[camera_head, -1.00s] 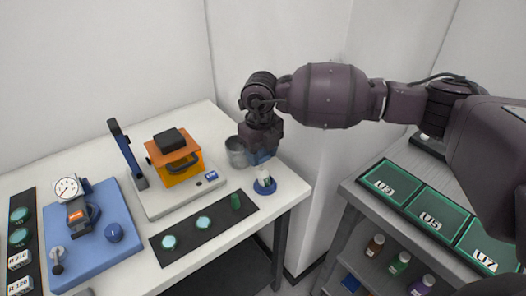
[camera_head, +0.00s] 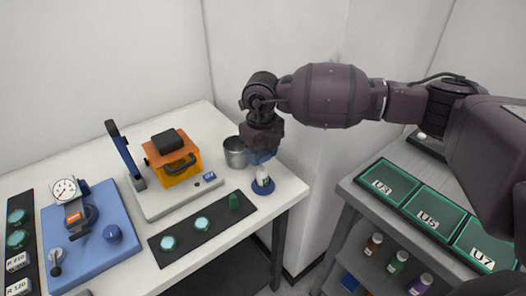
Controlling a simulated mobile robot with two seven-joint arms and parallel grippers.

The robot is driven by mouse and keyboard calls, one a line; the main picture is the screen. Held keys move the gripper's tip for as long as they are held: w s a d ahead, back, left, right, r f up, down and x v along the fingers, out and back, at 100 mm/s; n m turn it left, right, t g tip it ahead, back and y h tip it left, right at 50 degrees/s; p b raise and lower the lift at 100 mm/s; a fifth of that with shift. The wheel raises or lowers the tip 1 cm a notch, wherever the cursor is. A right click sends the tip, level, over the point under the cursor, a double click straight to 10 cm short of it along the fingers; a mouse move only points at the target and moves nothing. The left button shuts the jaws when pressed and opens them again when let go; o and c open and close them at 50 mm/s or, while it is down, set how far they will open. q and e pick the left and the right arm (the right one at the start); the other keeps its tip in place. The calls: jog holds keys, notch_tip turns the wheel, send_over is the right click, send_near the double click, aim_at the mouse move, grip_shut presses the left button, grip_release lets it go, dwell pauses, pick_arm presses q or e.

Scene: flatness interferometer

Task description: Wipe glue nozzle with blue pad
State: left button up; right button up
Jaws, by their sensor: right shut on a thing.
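My right gripper (camera_head: 262,150) points down at the right end of the white table, shut on a blue pad (camera_head: 261,157). Its fingers are largely hidden by the wrist. Just below the pad a small white glue bottle (camera_head: 263,175) stands upright on a round blue base (camera_head: 263,187). The bottle's nozzle is hidden behind the pad and gripper. The pad is at the bottle's top; I cannot tell whether they touch. My left gripper is not in view.
A grey metal cup (camera_head: 235,152) stands just left of the gripper. An orange device (camera_head: 174,160) sits on a white base further left. A black strip (camera_head: 205,225) with green discs lies in front. A grey cabinet with green trays (camera_head: 390,181) stands at right.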

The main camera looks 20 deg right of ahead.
jog(key=shift+a, duration=0.5)
jog(key=shift+d, duration=0.25)
jog(key=shift+d, duration=0.5)
jog(key=shift+a, duration=0.2)
jog(key=shift+a, duration=0.55)
jog(key=shift+d, duration=0.25)
jog(key=shift+d, duration=0.5)
jog(key=shift+a+f, duration=0.1)
